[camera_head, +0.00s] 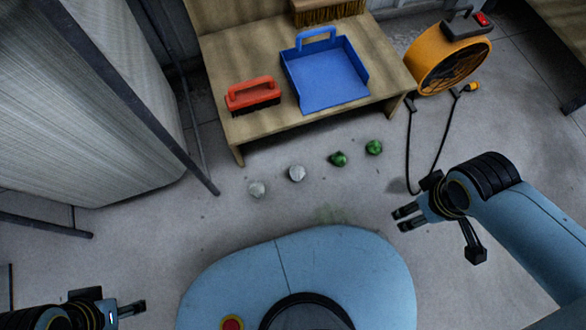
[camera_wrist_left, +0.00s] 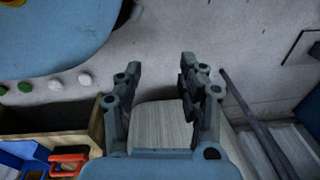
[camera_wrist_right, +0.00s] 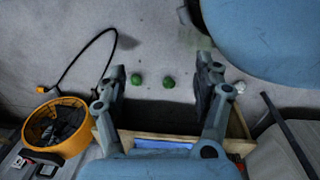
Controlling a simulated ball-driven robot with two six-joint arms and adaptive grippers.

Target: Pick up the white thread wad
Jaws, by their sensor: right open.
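Two pale wads lie on the grey floor in the head view: a whiter one (camera_head: 297,173) and a greyer one (camera_head: 257,188) to its left. Both also show in the left wrist view, as one white wad (camera_wrist_left: 55,84) and another (camera_wrist_left: 85,79). In the right wrist view one pale wad (camera_wrist_right: 240,87) shows beside the right-hand finger; the other seems hidden behind that finger. My right gripper (camera_head: 401,220) is open and empty, right of and nearer than the wads. My left gripper (camera_wrist_left: 160,65) is open and empty, far from them at the head view's lower left.
Two green wads (camera_head: 339,159) (camera_head: 374,147) lie right of the pale ones. Behind stands a low wooden bench (camera_head: 225,60) with a red-handled brush (camera_head: 252,95) and a blue dustpan (camera_head: 325,75). An orange blower (camera_head: 450,60) trails a black cable. A large pale roll (camera_head: 90,110) stands left.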

